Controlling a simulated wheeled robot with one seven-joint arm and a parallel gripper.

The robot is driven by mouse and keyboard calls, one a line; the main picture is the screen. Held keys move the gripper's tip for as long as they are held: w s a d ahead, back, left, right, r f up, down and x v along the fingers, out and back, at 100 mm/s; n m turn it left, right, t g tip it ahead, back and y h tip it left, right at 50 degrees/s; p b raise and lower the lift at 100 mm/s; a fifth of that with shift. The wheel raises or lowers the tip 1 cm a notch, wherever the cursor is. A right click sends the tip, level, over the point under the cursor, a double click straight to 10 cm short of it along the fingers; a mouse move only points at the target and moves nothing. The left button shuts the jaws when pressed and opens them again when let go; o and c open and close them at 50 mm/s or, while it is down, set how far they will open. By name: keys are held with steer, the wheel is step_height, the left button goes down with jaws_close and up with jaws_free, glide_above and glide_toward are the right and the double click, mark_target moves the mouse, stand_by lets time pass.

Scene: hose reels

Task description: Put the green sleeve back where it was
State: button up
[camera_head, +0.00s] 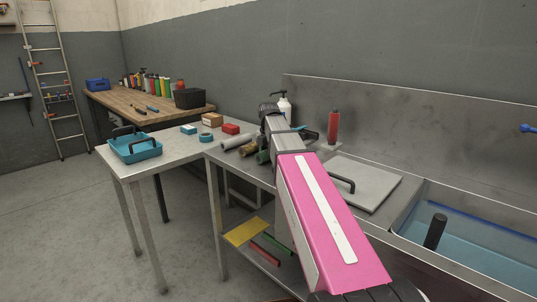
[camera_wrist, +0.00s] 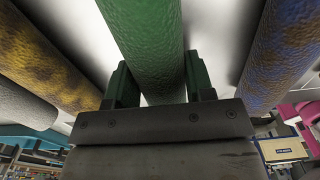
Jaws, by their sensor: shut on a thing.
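The green sleeve (camera_wrist: 148,40) is a rough green cylinder held between the two fingers of my gripper (camera_wrist: 158,82) in the wrist view. In the head view only a short end of the green sleeve (camera_head: 262,157) shows beside my wrist, over the metal bench. I cannot tell whether it touches the bench. A mottled yellow-brown sleeve (camera_wrist: 40,50) lies to its left in the wrist view, and a blue-brown one (camera_wrist: 285,50) to its right. A pale grey sleeve (camera_wrist: 22,108) is at the far left.
A teal tray (camera_head: 135,148), red box (camera_head: 231,129) and cardboard box (camera_head: 212,120) stand on the left table. A red bottle (camera_head: 333,127) and a grey lid with handle (camera_head: 362,184) are right of my arm, beside a sink basin (camera_head: 475,245). My arm hides part of the bench.

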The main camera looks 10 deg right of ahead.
steer(key=shift+f, duration=0.1)
steer(key=o, duration=0.9)
steer(key=shift+o, duration=0.2)
step_height(320, 180, up, 12)
steer(key=shift+s, duration=0.1)
